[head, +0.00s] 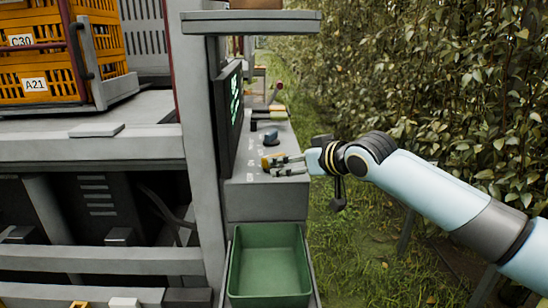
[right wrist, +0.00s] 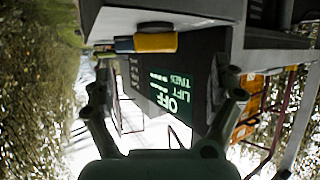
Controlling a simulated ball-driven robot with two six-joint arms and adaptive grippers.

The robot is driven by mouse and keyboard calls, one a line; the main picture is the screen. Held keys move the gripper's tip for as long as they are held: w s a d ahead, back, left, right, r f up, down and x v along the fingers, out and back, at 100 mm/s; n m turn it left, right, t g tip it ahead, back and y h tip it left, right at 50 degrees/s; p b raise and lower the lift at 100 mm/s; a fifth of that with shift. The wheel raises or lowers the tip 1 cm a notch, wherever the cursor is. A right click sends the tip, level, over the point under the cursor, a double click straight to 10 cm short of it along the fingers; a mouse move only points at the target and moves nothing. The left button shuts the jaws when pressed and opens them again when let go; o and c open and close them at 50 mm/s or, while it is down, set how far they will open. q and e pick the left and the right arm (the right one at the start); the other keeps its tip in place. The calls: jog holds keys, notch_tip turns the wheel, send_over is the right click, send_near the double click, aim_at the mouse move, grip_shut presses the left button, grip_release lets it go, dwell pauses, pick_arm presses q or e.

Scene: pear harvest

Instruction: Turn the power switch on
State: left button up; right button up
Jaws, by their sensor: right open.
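A grey control panel (head: 258,188) juts from the machine in the head view. A yellow knob-like part (head: 266,163) sits on its near end and a blue knob (head: 271,137) farther back. Which of them is the power switch I cannot tell. My right gripper (head: 278,167) is open and empty, with its fingertips over the panel beside the yellow part; contact cannot be told. In the right wrist view a yellow part (right wrist: 155,42) shows beyond the spread fingers. The screen (right wrist: 172,100) appears upside down there and reads "OFF" and "LIFT". My left gripper is not in view.
A red-tipped lever (head: 279,86) stands at the panel's far end. A grey canopy (head: 250,22) overhangs the panel. A green bin (head: 268,230) is below it. Orange crates (head: 50,85) stand at left. Leafy hedge (head: 450,90) and grass border the right.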

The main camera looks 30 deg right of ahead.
aim_at(274, 155)
jog(key=x, duration=0.7)
jog(key=r+b+x, duration=0.1)
jog(key=x, duration=0.3)
jog(key=shift+w+d+r, duration=0.1)
jog(key=shift+w+d, duration=0.3)
jog(key=shift+c, duration=0.4)
jog(key=c, duration=1.1)
